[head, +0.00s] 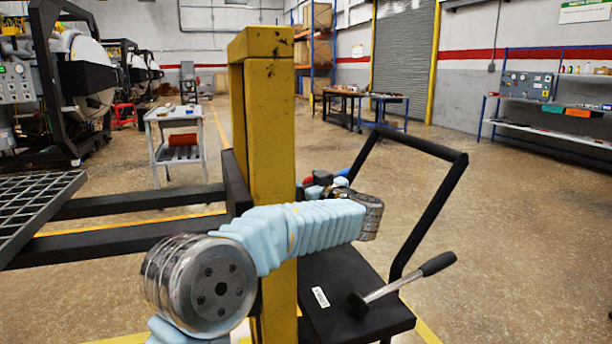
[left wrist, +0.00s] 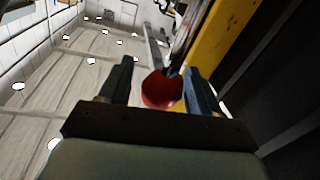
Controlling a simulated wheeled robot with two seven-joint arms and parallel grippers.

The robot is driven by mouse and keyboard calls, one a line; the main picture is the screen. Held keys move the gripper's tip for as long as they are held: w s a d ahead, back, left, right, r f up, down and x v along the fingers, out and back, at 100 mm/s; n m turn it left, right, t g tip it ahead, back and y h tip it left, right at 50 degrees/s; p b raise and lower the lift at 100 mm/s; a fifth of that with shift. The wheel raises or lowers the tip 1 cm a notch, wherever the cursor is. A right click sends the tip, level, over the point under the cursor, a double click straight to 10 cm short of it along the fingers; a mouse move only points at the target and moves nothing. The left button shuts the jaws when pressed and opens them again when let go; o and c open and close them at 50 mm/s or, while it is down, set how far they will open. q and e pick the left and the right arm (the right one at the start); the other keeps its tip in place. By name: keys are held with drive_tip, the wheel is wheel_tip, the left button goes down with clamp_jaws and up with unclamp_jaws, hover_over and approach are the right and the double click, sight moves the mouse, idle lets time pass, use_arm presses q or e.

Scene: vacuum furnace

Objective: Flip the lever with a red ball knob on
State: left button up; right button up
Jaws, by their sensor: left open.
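The red ball knob (left wrist: 160,90) shows in the left wrist view, between the two fingers of my open left gripper (left wrist: 160,84). A dark rod runs up from it beside a yellow post. I cannot tell whether either finger touches the knob. In the head view, my left arm in its pale blue sleeve crosses in front of the yellow post (head: 277,95). My left gripper (head: 322,186) is just beyond it, partly hidden by the wrist. A small red patch, likely the knob, shows there. My right gripper is not in view.
The lift machine has a black base (head: 340,285), a bent black push handle (head: 440,205) and a metal lever with a black grip (head: 437,264) close by my forearm. Black forks (head: 130,205) reach left. A grey cart (head: 178,145) stands behind; open floor lies at right.

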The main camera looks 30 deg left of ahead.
use_arm(q)
drive_tip(key=shift+w+a, duration=0.2)
drive_tip(key=shift+a, duration=0.15)
clamp_jaws()
drive_tip(key=w+d+f+m+b, duration=0.1)
drive_tip(key=w+d+m+b, duration=0.3)
drive_tip(key=w+m+b, duration=0.1)
drive_tip(key=shift+d+f+t+y+b, duration=0.2)
drive_tip(key=shift+f+t+y+b, duration=0.1)
drive_tip(key=shift+t+b, duration=0.15)
unclamp_jaws()
